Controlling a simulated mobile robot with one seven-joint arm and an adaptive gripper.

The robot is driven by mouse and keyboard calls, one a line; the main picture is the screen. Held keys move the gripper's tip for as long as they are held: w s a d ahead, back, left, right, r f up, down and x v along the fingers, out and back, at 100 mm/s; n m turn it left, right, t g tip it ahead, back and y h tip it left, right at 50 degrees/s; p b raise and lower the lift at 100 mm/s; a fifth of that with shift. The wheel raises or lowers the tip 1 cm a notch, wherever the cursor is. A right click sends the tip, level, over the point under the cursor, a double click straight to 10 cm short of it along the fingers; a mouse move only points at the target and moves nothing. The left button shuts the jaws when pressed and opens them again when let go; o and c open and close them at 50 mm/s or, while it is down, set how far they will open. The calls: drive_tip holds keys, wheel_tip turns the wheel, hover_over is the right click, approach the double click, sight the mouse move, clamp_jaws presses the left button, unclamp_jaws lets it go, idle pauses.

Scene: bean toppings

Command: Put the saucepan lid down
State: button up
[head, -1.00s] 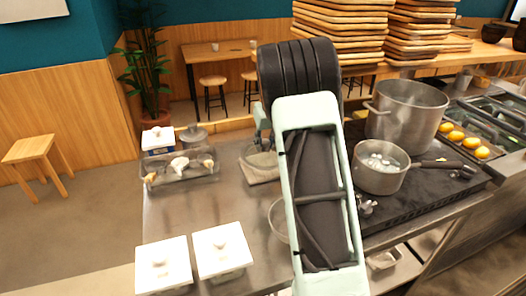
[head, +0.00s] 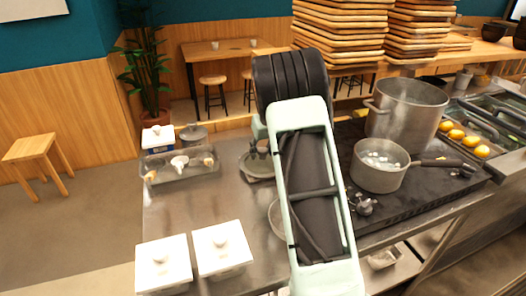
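The saucepan lid (head: 250,167) is a grey disc with a dark knob. It appears to lie nearly flat on a small pale mat (head: 261,179) on the steel counter, left of my arm. Its right part is hidden behind my arm. My gripper (head: 260,143) is just above the lid, near its knob. My arm covers most of the gripper, so whether the fingers still grip the knob does not show. The saucepan (head: 376,178) stands uncovered on the dark stove, with pale pieces in it and its handle to the right.
A large pot (head: 405,112) stands behind the saucepan. Stacked wooden trays (head: 340,30) rise at the back. A clear tray (head: 182,172) with small items lies left of the lid. Two white lidded boxes (head: 163,264) stand at the front left. A bowl (head: 277,220) is partly behind my arm.

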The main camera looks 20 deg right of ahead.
drive_tip(key=shift+r, duration=0.45)
drive_tip(key=v, duration=1.1)
drive_tip(key=shift+s+r, duration=0.2)
drive_tip(key=shift+s, duration=0.05)
